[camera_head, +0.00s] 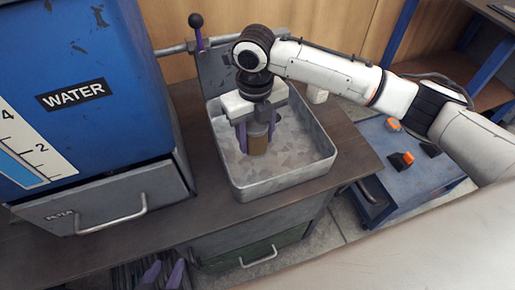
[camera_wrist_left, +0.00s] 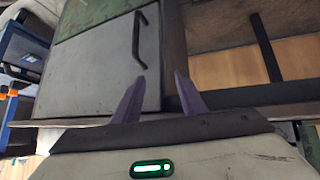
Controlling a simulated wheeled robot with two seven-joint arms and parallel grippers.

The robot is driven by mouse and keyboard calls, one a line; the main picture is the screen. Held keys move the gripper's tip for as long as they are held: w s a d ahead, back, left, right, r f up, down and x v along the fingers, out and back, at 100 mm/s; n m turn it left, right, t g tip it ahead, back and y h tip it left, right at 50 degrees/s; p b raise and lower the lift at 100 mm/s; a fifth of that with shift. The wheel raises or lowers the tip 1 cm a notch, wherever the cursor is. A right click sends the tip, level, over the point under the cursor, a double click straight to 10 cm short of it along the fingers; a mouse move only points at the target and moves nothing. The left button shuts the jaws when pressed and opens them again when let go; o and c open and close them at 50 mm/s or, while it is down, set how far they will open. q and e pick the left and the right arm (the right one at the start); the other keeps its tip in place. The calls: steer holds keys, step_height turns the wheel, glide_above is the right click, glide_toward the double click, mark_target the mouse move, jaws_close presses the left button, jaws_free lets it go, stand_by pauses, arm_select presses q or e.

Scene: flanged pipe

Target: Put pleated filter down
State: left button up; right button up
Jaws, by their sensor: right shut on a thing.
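I cannot tell whether the filter's bottom touches the tray floor. The filter's top is partly hidden by the gripper. My left gripper (camera_wrist_left: 158,92) shows only in the left wrist view, with its two purple fingers apart and nothing between them.
A blue water tank (camera_head: 85,85) with a grey drawer (camera_head: 105,200) stands left of the tray. A lever with a black knob (camera_head: 196,21) rises behind it. A blue cart (camera_head: 400,165) with orange and black items stands at the right. The tray floor around the filter is clear.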

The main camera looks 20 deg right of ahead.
mark_target(255, 123)
step_height(255, 123, down, 6)
steer(key=shift+r+b, duration=0.15)
steer(key=shift+b, duration=0.3)
steer(key=o, duration=1.1)
steer(key=shift+f, duration=0.25)
step_height(255, 123, up, 11)
steer(key=shift+r+p, duration=0.2)
steer(key=shift+p, duration=0.8)
steer(key=shift+r, duration=0.45)
